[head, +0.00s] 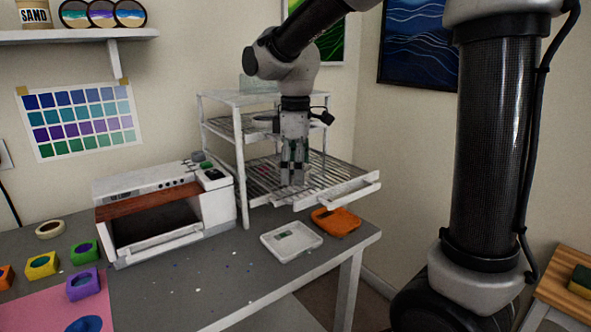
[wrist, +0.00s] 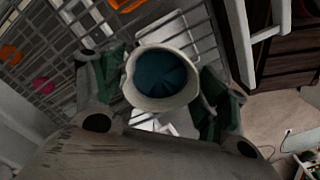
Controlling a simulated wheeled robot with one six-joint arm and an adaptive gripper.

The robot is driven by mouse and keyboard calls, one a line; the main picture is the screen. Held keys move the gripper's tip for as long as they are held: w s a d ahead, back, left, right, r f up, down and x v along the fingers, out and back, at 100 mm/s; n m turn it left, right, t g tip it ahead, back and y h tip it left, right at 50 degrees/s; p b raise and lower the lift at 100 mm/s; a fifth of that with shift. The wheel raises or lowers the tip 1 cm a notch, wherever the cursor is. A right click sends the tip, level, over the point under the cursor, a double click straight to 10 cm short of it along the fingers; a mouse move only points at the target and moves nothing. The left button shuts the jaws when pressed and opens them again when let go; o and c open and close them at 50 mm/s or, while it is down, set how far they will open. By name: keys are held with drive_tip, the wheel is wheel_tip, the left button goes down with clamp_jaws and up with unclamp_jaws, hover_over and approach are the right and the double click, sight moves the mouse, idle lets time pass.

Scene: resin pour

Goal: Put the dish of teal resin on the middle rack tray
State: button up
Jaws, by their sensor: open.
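A pale round dish with a small spout holds dark teal resin (wrist: 162,75) in the wrist view. My gripper (head: 293,182) is open, pointing down over the pulled-out wire tray (head: 345,190) of the white rack. In the wrist view the fingers of my gripper (wrist: 160,88) stand on either side of the dish; whether they touch it is unclear. In the head view the fingers mostly hide the dish, and I cannot tell exactly how it rests on the wires. Another wire tray sits above, farther back, with a pale round dish (head: 262,121) on it.
A white scale (head: 291,241) and an orange item (head: 336,221) lie on the bench (head: 210,285) below the tray. A white machine with an open front (head: 160,215) stands to the left. Coloured pots and a pink mat (head: 60,308) are at the far left.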

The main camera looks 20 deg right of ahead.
wheel_tip(320, 180, up, 11)
drive_tip(key=s+d+f+m+t, duration=0.2)
drive_tip(key=s+d+f+m, duration=0.2)
drive_tip(key=s, duration=0.6)
drive_tip(key=s+d+f+m+t, duration=0.2)
drive_tip(key=s+d+f+m, duration=0.3)
drive_tip(key=s+d+m, duration=0.3)
drive_tip(key=s+d, duration=0.1)
drive_tip(key=d, duration=0.2)
drive_tip(key=shift+s+m, duration=0.3)
drive_tip(key=shift+s, duration=0.1)
drive_tip(key=shift+d, duration=0.1)
